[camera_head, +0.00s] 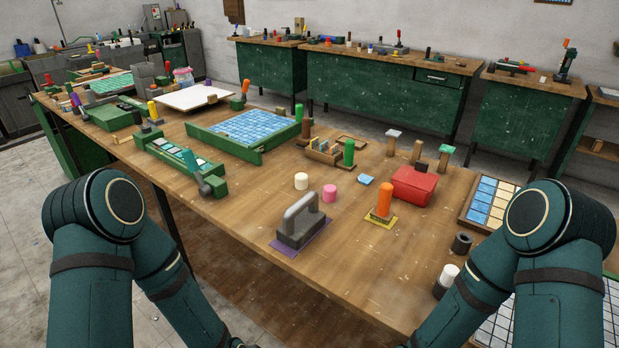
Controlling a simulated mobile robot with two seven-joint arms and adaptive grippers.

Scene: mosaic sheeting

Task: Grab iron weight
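The iron weight (298,225) is a dark grey block with a lighter grey arched handle. It stands upright on a purple mat (318,245) near the front edge of the wooden table, between my two arms. My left arm comes in from the lower left and my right arm from the lower right. Both grippers are outside the picture, so their state does not show. Nothing covers the weight's handle.
An orange-handled tool (384,202) on a yellow mat and a red box (413,186) stand right of the weight.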

